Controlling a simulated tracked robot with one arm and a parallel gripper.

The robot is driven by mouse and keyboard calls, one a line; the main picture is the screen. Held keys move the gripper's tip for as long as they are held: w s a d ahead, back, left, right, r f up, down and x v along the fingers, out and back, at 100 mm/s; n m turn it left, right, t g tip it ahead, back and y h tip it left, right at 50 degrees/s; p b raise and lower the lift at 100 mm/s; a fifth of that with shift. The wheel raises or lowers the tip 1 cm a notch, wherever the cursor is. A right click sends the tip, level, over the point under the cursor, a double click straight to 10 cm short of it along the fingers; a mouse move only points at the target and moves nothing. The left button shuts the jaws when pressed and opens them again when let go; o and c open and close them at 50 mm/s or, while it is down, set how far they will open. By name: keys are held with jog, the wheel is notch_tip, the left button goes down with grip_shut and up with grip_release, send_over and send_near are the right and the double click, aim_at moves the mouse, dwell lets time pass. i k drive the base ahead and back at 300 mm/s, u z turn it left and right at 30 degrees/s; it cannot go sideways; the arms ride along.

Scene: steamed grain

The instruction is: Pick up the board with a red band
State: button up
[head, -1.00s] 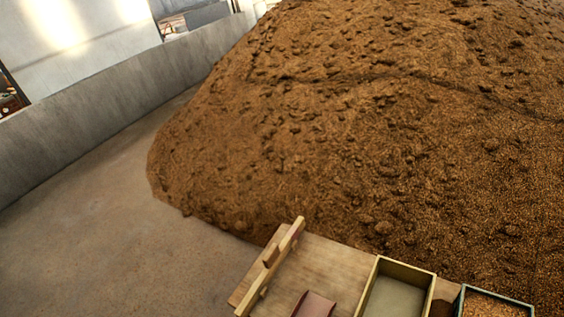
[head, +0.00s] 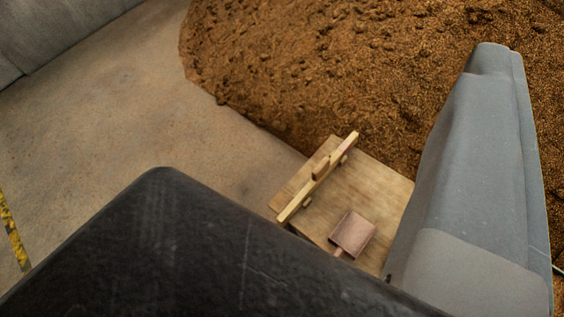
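A long light wooden board (head: 300,203) with a small block-like handle lies slantwise along the left edge of a wooden table (head: 375,187). My gripper is not in view. A large black part and a grey part, which look like pieces of my own arm, fill the foreground and hide the near and right sides of the table.
A reddish-brown scoop (head: 352,235) lies on the table. A large heap of brown grain (head: 310,60) rises behind it. Bare concrete floor (head: 130,115) lies to the left. A grey wall (head: 60,30) stands at the top left, and a yellow-black floor stripe (head: 12,230) shows at the left edge.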

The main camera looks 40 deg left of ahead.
aim_at(325, 167)
jog(key=u, duration=1.05)
jog(key=k, duration=1.3)
jog(key=u, duration=0.55)
jog(key=i, duration=0.9)
jog(key=z, duration=0.4)
jog(key=i, duration=1.15)
jog(key=z, duration=1.15)
jog(key=i, duration=0.5)
jog(key=z, duration=0.35)
